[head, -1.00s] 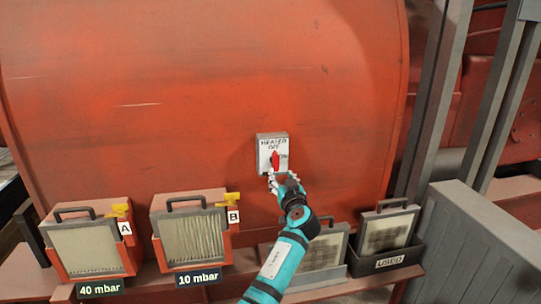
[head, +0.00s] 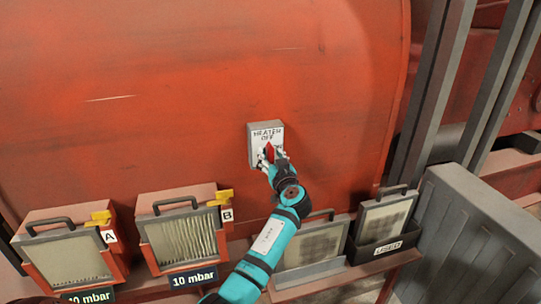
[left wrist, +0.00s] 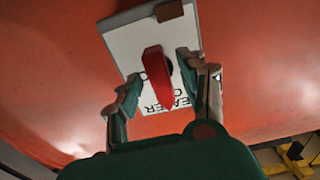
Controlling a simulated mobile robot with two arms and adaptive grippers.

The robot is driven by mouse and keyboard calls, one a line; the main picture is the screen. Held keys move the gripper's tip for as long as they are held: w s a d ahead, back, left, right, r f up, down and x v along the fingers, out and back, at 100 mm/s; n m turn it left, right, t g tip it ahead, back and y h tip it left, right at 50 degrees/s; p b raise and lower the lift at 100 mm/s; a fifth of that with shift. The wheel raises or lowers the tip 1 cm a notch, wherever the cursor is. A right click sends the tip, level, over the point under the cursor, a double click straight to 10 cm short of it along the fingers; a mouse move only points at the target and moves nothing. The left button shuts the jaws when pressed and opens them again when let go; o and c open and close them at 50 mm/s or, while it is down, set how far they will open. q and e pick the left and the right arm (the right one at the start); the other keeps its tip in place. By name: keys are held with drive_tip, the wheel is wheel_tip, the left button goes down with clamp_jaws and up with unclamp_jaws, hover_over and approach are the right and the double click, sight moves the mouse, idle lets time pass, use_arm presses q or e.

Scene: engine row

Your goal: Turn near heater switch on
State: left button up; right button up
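The heater switch box (head: 258,151) is a grey-white plate on the red tank wall, with a red knob (head: 269,152). In the left wrist view the knob (left wrist: 158,78) points toward the printed HEATER lettering, partly covering the text. My left gripper (head: 272,156) is at the switch, reaching up from below. In the left wrist view its fingers (left wrist: 160,77) stand on either side of the knob, with visible gaps to it, so it is open around it. Whether the fingertips touch the plate I cannot tell. My right gripper is not in view.
Below are filter boxes A (head: 67,256) and B (head: 183,238) with yellow levers. Right of my arm, used filters stand in a dark bin (head: 384,249) marked USED. A grey ribbed cabinet (head: 470,240) and metal posts (head: 432,90) stand at the right. The tank wall around the switch is clear.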

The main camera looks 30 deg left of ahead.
use_arm(q)
clamp_jaws()
